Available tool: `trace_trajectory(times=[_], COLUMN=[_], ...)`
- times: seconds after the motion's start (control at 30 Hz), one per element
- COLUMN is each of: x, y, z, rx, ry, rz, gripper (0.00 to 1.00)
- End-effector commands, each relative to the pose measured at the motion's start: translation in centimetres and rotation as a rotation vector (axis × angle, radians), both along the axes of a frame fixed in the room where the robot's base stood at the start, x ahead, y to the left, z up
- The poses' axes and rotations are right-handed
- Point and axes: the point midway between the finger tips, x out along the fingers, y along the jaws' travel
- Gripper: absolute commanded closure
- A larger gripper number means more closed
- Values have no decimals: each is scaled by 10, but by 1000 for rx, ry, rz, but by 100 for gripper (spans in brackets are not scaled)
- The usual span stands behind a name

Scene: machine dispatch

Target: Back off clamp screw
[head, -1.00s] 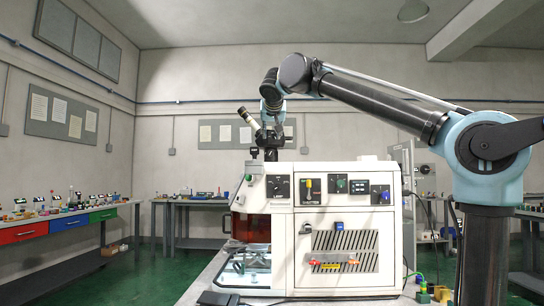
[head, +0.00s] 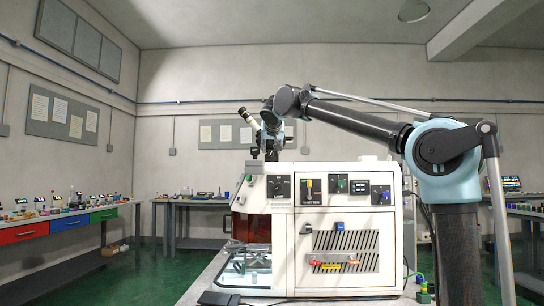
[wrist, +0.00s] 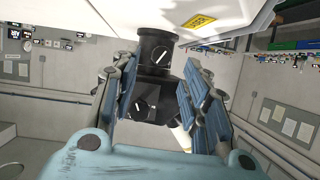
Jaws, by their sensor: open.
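A black upright cylinder-like fitting (wrist: 152,45) stands on the white machine's top. In the wrist view, where the room is upside down, it shows between the fingers of my gripper (wrist: 155,90). It bears two round black knobs with white marks, one nearer the machine (wrist: 160,55) and one farther from it (wrist: 141,105). I cannot tell which is the clamp screw. My gripper is open, with a finger on each side of the fitting; contact is not visible. In the head view my gripper (head: 270,137) is small, above the machine's left part.
The white machine (head: 300,225) has dials and switches on its front and a vented door. A pale tube with a dark end (head: 248,117) slants up beside my gripper. A yellow label (wrist: 200,22) is on the machine.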

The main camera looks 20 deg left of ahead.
Motion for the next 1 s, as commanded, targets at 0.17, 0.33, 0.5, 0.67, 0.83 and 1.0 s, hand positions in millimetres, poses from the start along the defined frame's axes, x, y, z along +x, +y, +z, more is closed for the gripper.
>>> trace_trajectory(times=[0.17, 0.33, 0.5, 0.67, 0.83, 1.0], x=[26, 41, 46, 47, 46, 46], y=[8, 14, 16, 17, 17, 17], z=[-11, -18, -21, -21, -21, -21], rx=[1, -1, -1, -1, 0, 0], ry=[0, 0, 1, 1, 1, 1], rz=[-1, 0, 1, 1, 2, 2], gripper=[58, 58, 58, 58, 74, 100])
